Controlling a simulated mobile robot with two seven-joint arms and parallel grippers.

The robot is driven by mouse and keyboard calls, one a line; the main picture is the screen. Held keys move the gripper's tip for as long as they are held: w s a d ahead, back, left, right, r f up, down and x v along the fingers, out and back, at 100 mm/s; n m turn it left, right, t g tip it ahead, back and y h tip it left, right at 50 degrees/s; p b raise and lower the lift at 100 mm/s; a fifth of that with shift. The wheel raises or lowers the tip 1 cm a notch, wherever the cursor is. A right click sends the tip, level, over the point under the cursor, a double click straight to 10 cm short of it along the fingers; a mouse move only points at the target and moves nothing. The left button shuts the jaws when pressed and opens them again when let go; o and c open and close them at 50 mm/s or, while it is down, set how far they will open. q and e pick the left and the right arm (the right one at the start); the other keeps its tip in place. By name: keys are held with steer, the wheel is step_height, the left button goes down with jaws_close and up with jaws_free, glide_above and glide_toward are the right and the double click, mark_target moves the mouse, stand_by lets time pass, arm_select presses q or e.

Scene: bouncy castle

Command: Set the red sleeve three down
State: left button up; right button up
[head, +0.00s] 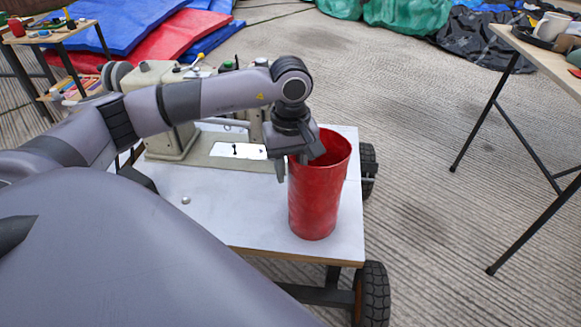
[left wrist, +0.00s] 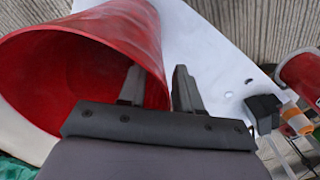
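The red sleeve (head: 318,200), a tall open-topped cylinder, is upright at the right front part of the white cart top (head: 262,232). I cannot tell whether its base touches the top. My left gripper (head: 297,165) is at its rim, on the left side. In the left wrist view the two fingers straddle the wall of the sleeve (left wrist: 118,25): one is inside the mouth, the other outside. A gap shows between the fingers, so the gripper looks open around the wall. My right gripper is not in view.
A beige sewing machine (head: 165,140) stands at the back of the wheeled cart. A table with a white mug (head: 551,26) is at the right. Another table with a small red cup (head: 17,27) is at the far left. Ribbed floor lies clear between cart and right table.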

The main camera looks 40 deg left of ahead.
arm_select(q)
step_height(320, 180, up, 12)
steer(key=p, duration=0.3)
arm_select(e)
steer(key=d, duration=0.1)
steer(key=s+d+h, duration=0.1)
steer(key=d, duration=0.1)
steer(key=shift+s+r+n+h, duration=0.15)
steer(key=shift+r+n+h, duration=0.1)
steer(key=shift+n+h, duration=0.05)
arm_select(q)
steer(key=shift+d, duration=0.1)
